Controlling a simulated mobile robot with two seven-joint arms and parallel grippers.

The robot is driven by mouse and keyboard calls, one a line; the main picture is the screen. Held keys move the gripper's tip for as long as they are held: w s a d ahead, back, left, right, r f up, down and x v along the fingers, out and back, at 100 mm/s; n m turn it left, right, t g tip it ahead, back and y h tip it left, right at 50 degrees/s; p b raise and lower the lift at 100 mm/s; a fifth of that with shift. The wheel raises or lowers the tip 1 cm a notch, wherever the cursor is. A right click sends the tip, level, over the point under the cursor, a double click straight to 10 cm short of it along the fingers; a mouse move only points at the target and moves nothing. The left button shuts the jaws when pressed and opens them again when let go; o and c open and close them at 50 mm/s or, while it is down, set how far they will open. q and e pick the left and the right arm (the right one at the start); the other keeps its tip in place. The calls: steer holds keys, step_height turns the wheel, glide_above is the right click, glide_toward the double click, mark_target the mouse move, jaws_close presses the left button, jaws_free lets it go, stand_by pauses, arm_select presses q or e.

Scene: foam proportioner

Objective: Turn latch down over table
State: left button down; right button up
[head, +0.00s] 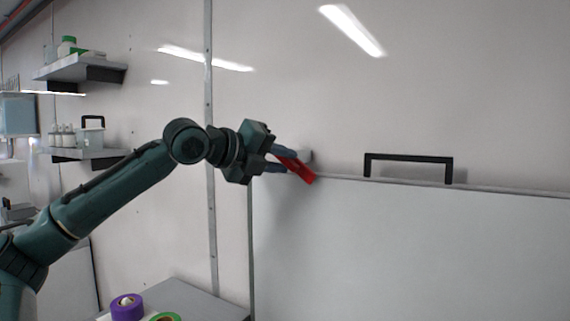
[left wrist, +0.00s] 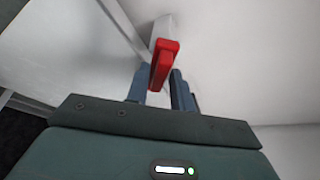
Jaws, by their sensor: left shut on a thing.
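The red latch (head: 305,174) sits at the upper left corner of a large white folded-up panel, which appears to be the table (head: 400,245). In the head view the latch slants down to the right from a pale mount on the wall. My left gripper (head: 284,160) reaches it from the left, with its blue-grey fingers shut on the latch. In the left wrist view the red latch (left wrist: 163,62) stands between the two fingertips, in front of the pale mount (left wrist: 162,27). My right gripper is in neither view.
A black handle (head: 408,157) stands on the panel's top edge, right of the latch. A grey surface below left holds a purple tape roll (head: 127,307) and a green one (head: 165,317). Wall shelves (head: 82,68) with bottles and a box are at the far left.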

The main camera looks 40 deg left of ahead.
arm_select(q)
steer(key=shift+r+m, duration=0.1)
steer(key=shift+m, duration=0.3)
steer(key=shift+r+m+y, duration=0.15)
steer(key=shift+m+y, duration=0.15)
steer(key=m+g+y+p, duration=0.1)
steer(key=m+y+p, duration=0.1)
steer(key=m+p, duration=0.1)
steer(key=m+g+y+p, duration=0.1)
steer(key=m+p, duration=0.2)
steer(key=p, duration=0.3)
steer(key=shift+y, duration=0.4)
steer(key=shift+p, duration=0.35)
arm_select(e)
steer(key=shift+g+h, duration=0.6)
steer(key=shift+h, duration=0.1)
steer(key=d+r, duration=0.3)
